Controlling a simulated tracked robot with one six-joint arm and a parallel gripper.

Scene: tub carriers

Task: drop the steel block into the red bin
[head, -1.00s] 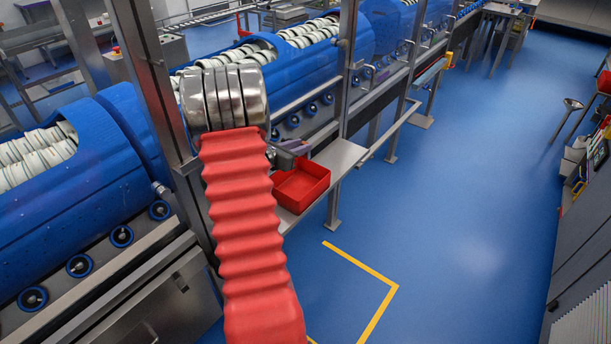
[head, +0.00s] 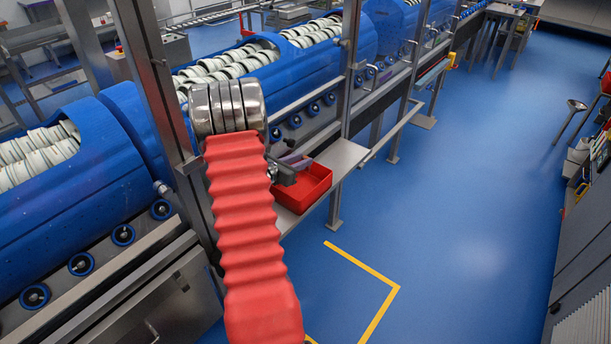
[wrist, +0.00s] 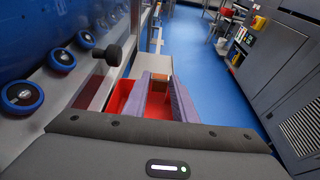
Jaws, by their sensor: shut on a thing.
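The red bin (head: 308,196) sits on a steel shelf beside the blue machine. In the wrist view the red bin (wrist: 122,95) shows below and around my fingers. My gripper (wrist: 161,78) has two purple-grey fingers, apart by the width of a small block. The steel block (wrist: 160,86) is between the fingertips and looks brownish there. In the head view my gripper (head: 294,165) is over the bin's left and back part, and the block cannot be made out. The height of the block above the bin floor is hard to tell.
The steel shelf (head: 340,157) runs on behind the bin. A steel post (head: 347,90) stands close behind it. A dark knob (wrist: 113,55) on a stem sticks out left of my fingers. Blue floor (head: 460,200) lies open to the right.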

